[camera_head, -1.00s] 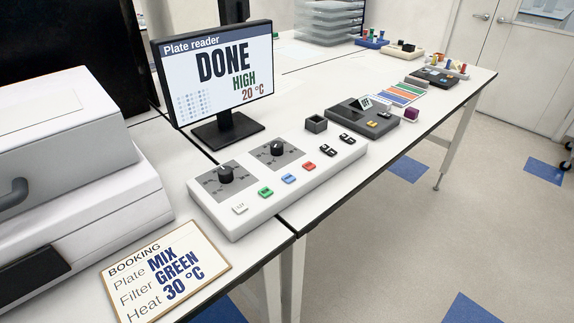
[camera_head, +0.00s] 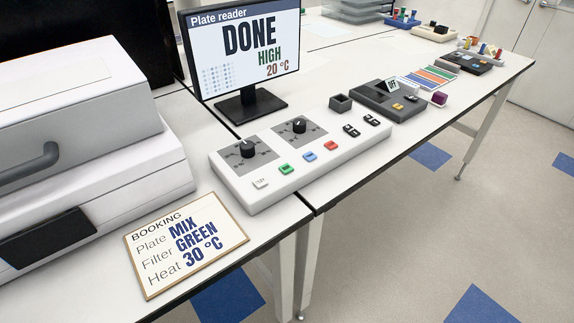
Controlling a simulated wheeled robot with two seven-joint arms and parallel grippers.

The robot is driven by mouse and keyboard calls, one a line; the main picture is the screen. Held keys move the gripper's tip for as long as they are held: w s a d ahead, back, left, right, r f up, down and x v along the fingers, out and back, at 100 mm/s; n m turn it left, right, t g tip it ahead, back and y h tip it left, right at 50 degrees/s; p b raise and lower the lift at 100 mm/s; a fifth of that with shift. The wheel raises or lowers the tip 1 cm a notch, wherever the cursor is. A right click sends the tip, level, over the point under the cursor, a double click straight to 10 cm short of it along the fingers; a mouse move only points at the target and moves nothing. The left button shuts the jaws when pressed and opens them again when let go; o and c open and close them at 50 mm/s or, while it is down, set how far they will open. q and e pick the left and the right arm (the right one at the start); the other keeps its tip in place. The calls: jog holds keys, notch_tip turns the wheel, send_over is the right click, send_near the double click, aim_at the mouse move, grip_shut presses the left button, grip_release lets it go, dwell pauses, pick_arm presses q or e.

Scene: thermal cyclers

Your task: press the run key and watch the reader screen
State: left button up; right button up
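The plate reader screen (camera_head: 247,52) stands on the bench and reads DONE, HIGH, 20 °C. The white control panel (camera_head: 240,193) lies in front of it. It has two black knobs, a left knob (camera_head: 247,149) and a right knob (camera_head: 299,125). Along its front are a white key (camera_head: 261,183), a green key (camera_head: 286,169), a blue key (camera_head: 309,157) and a red key (camera_head: 331,146). Two black switches (camera_head: 351,131) sit at its right end. The key labels are too small to read. A booking card (camera_head: 186,243) reads Plate MIX, Filter GREEN, Heat 30 °C. Neither gripper is in view.
A large white instrument (camera_head: 85,150) with a grey handle fills the left. A small dark cup (camera_head: 341,103) and a grey device (camera_head: 385,100) stand beyond the panel. Coloured strips (camera_head: 432,77) and racks lie further back. Floor is open at right.

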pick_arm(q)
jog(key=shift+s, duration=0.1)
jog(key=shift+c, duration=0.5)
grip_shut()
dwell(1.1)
